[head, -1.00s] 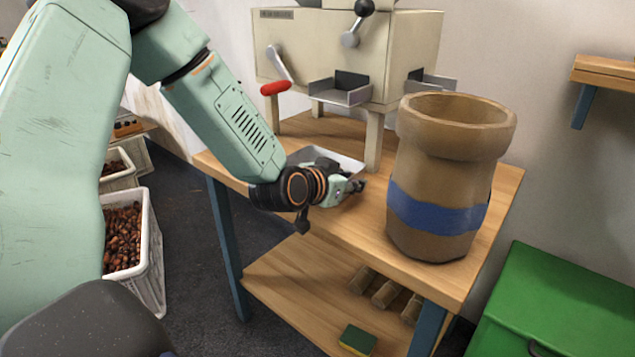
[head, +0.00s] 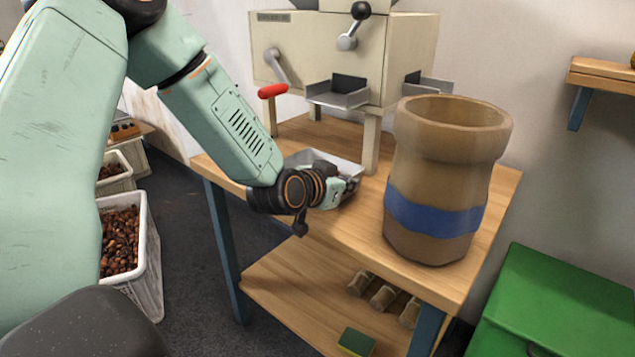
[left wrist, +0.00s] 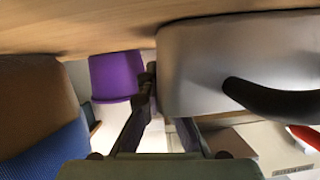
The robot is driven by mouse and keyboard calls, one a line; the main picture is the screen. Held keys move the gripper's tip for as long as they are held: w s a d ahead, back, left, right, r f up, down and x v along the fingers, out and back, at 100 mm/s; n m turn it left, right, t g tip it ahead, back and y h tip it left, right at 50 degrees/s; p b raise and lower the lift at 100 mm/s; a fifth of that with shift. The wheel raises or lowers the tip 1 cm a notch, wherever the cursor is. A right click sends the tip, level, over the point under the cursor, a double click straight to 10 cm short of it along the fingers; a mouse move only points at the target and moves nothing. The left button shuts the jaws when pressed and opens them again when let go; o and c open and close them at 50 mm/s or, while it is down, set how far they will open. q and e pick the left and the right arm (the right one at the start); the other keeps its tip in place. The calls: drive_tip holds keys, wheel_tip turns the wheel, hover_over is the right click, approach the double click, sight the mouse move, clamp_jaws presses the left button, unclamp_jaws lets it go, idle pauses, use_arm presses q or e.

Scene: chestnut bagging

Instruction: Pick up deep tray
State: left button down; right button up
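The deep tray (head: 343,165) is a shallow-looking grey metal pan on the wooden table, partly hidden behind my left gripper (head: 352,185). In the left wrist view the tray (left wrist: 205,65) fills the upper right, with a dark curved handle-like piece (left wrist: 270,100) in front of it. My left gripper (left wrist: 160,85) has one finger pressed close along the tray's left edge. Its other finger goes out of sight behind the tray's wall. The fingers draw together at this wall and appear shut on it. The tray seems to rest on the table. My right gripper is not in view.
A beige machine (head: 320,50) with a red-handled lever (head: 272,91) stands behind the tray. A brown barrel-like container (head: 440,185) with a blue band stands to the right. Crates of chestnuts (head: 150,270) are at left. A green box (head: 550,310) is at lower right.

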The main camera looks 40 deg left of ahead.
use_arm(q)
drive_tip(key=shift+r, duration=0.15)
wheel_tip(320, 180, up, 10)
drive_tip(key=p, duration=0.5)
